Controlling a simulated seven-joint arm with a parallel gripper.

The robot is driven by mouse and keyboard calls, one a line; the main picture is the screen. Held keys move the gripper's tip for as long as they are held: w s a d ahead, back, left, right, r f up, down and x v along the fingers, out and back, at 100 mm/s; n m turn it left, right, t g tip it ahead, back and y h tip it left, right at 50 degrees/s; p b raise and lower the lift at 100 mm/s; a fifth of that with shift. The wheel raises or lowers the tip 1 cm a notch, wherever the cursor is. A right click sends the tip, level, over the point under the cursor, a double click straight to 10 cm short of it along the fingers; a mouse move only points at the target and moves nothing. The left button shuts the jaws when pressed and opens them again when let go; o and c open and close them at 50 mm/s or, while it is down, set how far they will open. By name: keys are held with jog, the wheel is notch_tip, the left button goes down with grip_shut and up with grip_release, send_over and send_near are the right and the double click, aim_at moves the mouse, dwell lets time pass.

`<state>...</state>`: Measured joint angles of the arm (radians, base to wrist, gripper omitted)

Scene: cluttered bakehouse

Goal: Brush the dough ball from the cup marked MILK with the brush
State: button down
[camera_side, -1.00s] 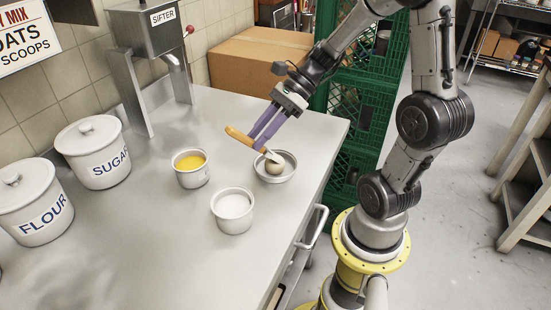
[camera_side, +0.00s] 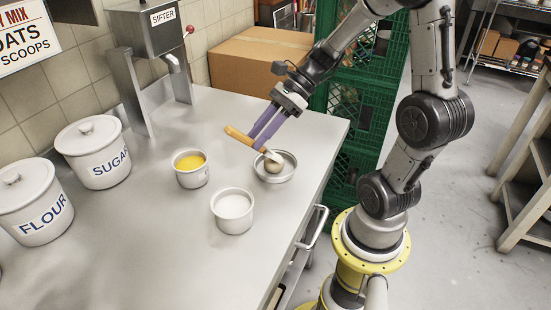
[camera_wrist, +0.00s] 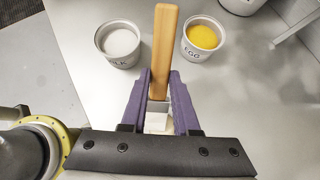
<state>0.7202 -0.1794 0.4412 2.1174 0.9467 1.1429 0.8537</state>
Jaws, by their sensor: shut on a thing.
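My gripper (camera_side: 264,133) is shut on the brush (camera_side: 239,136), which has an orange wooden handle and a pale head. In the wrist view the brush handle (camera_wrist: 164,45) stands up between the purple fingers. The brush head is at the dough ball (camera_side: 273,166), which sits in a shallow metal dish (camera_side: 289,176). I cannot tell whether the bristles touch it. The cup with white liquid (camera_side: 233,211) stands in front; in the wrist view this cup (camera_wrist: 118,45) has a partly hidden label ending "LK". The cup marked EGG (camera_wrist: 202,40), with yellow liquid, also shows in the side view (camera_side: 191,169).
Canisters marked SUGAR (camera_side: 93,152) and FLOUR (camera_side: 34,202) stand at the left. A sifter (camera_side: 151,40) and a cardboard box (camera_side: 258,63) are at the back. Green crates (camera_side: 359,107) are beyond the table's right edge. The front of the steel table (camera_side: 150,260) is clear.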

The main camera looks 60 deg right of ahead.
jog(key=shift+s, duration=0.1)
jog(key=shift+r, duration=3.05)
jog(key=shift+w+d+f, duration=0.15)
jog(key=shift+w+f, duration=0.1)
jog(key=shift+f, duration=0.55)
jog(key=shift+w+d+f, duration=0.1)
jog(key=shift+w+f, duration=0.1)
jog(key=shift+f, duration=0.65)
jog(key=shift+w+d+f, duration=0.15)
jog(key=shift+w+f, duration=0.1)
jog(key=shift+f, duration=0.55)
jog(key=shift+f, duration=0.6)
jog(key=shift+w+d, duration=0.1)
jog(key=shift+w, duration=0.05)
